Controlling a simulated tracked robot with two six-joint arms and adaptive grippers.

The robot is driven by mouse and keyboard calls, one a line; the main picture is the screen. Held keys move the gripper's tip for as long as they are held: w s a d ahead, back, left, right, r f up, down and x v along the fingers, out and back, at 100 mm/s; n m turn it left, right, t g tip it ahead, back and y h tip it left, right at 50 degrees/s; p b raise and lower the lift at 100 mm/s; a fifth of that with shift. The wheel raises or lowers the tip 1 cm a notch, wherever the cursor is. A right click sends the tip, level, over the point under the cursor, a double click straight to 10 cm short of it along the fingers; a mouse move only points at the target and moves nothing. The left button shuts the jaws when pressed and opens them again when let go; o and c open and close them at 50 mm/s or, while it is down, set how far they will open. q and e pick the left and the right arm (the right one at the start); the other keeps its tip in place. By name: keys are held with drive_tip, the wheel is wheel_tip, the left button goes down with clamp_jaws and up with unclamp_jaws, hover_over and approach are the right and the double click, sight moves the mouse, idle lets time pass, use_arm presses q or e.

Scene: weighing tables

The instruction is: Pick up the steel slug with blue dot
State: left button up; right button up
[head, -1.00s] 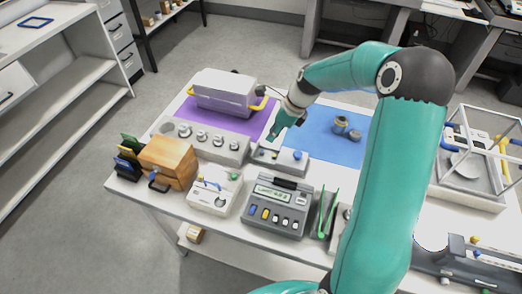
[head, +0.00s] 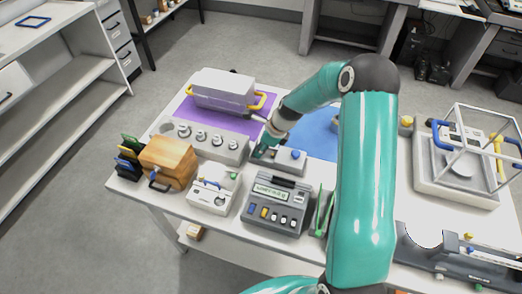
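My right gripper (head: 262,151) points down at the left end of a small grey block (head: 285,164) with a blue round top (head: 296,154). I cannot tell whether its fingers are open or shut, or whether they touch anything. A grey rack (head: 213,149) to the left holds several steel slugs (head: 201,136) in a row. Their dots are too small to make out, so I cannot tell which slug has the blue dot. My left gripper is not in view.
A white case with yellow handles (head: 222,90) stands on the purple mat (head: 190,108). A wooden box (head: 168,162), a small white device (head: 213,192) and a grey scale (head: 277,205) line the front. A framed balance (head: 455,175) stands right. My arm hides part of the blue mat (head: 315,128).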

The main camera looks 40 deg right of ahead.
drive_tip(key=shift+c, duration=0.3)
clamp_jaws()
drive_tip(key=shift+r, duration=0.2)
